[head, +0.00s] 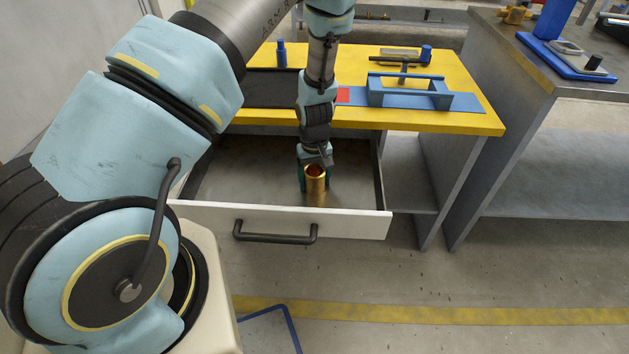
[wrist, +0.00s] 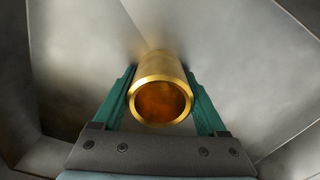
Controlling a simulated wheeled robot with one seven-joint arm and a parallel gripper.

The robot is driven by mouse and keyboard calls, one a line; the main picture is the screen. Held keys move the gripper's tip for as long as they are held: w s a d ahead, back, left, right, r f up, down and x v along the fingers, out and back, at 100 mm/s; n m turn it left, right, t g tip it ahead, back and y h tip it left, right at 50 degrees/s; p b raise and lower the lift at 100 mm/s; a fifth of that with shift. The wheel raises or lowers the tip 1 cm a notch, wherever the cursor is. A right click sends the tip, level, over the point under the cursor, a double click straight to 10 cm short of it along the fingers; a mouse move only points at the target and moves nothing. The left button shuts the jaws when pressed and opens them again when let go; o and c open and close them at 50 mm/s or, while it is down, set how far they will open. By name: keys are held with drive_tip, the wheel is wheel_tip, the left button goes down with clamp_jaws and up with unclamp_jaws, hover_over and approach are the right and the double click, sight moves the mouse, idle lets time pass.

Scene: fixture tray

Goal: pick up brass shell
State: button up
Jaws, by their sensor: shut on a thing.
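The brass shell (head: 316,184) is a gold, hollow cylinder inside the open drawer (head: 245,180). In the wrist view the shell (wrist: 160,95) shows its round open end towards the camera. My gripper (head: 314,176) reaches down into the drawer from above. Its green fingers (wrist: 160,98) are shut on the shell, one on each side. The shell stands roughly upright. I cannot tell whether its lower end touches the drawer floor.
The drawer's white front (head: 280,220) with a dark handle (head: 275,236) and its side walls surround the shell. Above is a yellow worktop (head: 470,124) with a blue fixture (head: 408,94) and a blue bottle-like item (head: 281,54). A grey bench (head: 500,75) stands at right.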

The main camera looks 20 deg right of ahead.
clamp_jaws()
drive_tip(key=shift+r, duration=0.15)
